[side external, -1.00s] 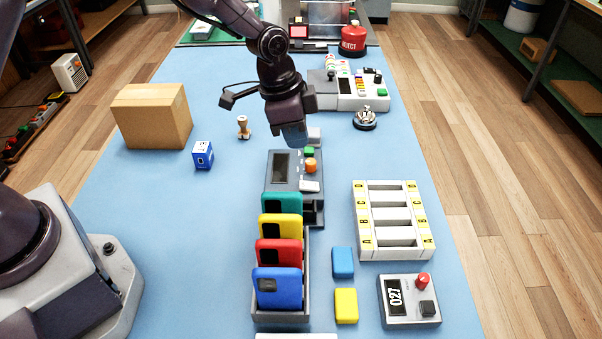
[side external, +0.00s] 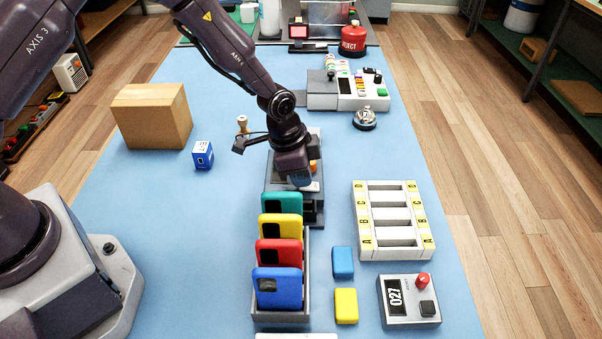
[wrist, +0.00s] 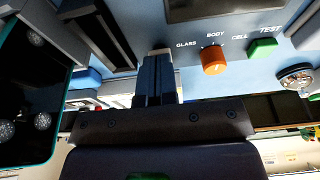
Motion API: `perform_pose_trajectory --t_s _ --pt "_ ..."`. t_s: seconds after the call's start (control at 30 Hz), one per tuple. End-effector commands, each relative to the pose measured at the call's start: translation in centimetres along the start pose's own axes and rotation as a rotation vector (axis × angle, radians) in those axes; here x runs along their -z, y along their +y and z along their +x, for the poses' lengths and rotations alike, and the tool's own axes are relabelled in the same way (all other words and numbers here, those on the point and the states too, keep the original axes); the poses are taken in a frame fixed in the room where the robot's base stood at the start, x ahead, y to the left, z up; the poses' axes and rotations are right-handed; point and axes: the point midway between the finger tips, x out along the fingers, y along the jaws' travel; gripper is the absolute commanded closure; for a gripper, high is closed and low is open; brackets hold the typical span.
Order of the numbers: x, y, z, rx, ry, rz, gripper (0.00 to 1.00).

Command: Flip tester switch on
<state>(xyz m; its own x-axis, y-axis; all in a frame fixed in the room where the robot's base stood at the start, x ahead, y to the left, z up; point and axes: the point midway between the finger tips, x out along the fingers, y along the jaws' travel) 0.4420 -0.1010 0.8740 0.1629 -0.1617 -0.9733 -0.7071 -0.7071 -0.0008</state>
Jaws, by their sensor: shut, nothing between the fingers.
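The tester (side external: 273,180) is a grey box in mid-table, partly hidden behind my arm in the side view. In the wrist view its panel shows an orange knob (wrist: 214,61) marked GLASS, BODY and CELL, and a green TEST button (wrist: 262,47). A pale switch-like piece (side external: 313,187) is at the tester's near right. My gripper (side external: 301,183) is shut and empty, low over this near end. In the wrist view the shut fingers (wrist: 157,80) point at a small whitish piece (wrist: 158,52), left of the knob. I cannot tell whether they touch it, or the switch's position.
A rack (side external: 307,262) of upright teal, yellow, red and blue phones stands just in front of the tester. The teal phone (wrist: 28,95) is close on the left in the wrist view. A slotted white tray (side external: 363,225) is to the right.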

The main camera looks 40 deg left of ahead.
Motion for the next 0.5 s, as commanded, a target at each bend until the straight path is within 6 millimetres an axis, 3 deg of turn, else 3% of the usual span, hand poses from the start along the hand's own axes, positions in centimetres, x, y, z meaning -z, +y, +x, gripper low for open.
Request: perform_pose_trajectory --t_s 0.5 --pt "0.04 -0.01 0.37 -0.001 0.047 0.002 1.0"
